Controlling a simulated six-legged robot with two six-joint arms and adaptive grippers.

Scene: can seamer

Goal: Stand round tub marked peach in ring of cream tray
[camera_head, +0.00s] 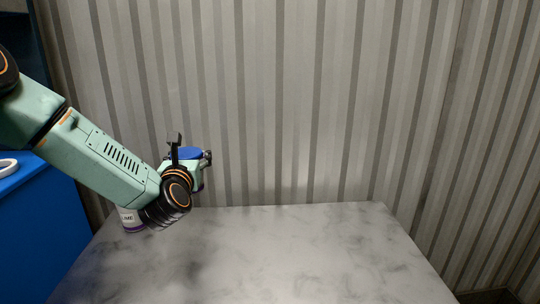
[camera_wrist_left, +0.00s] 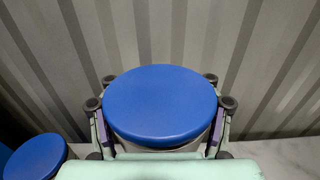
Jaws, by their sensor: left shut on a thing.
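A round tub with a blue lid (camera_head: 186,154) is held up at the back left of the table. My left gripper (camera_head: 191,150) is shut around its sides, and the lid (camera_wrist_left: 160,104) fills the middle of the left wrist view. Its label is turned away, so I cannot tell whether it says peach. A second round tub (camera_head: 132,218) with a white label and purple band stands on the table's left, mostly behind my arm. Its word is partly hidden. A blue lid (camera_wrist_left: 36,158) also shows at the lower left of the wrist view. I see no cream tray. My right gripper is out of view.
The grey marble table (camera_head: 270,255) is clear across its middle and right. A blue cabinet (camera_head: 35,225) stands at the left, with a pale rounded object (camera_head: 8,167) on top, cut by the picture's edge. A corrugated wall (camera_head: 300,100) rises behind the table.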

